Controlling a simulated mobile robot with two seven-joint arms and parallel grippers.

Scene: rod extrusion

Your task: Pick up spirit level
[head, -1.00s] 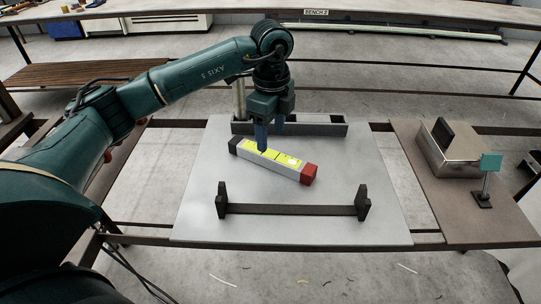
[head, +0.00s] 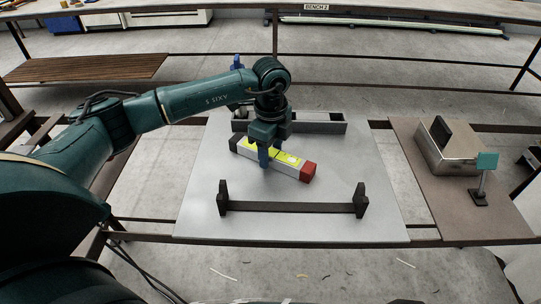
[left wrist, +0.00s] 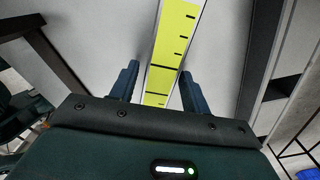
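The spirit level (head: 290,169) lies flat on the grey plate. It is a pale bar with a yellow, black-marked top, a dark left end and a red right end. My left gripper (head: 269,157) is over its left half, pointing down. In the left wrist view, the level (left wrist: 173,48) runs between the two blue fingers of my left gripper (left wrist: 158,85). The fingers are apart, with a gap visible on each side of the level. The fingers and hand hide part of the level in the head view. My right gripper is not in view.
A dark bracket bar with upright ends (head: 290,208) stands in front of the level. A dark tray (head: 322,123) lies behind it. A metal box (head: 446,152) and a small teal-topped stand (head: 486,162) are at the right. The grey plate (head: 380,160) is clear right of the level.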

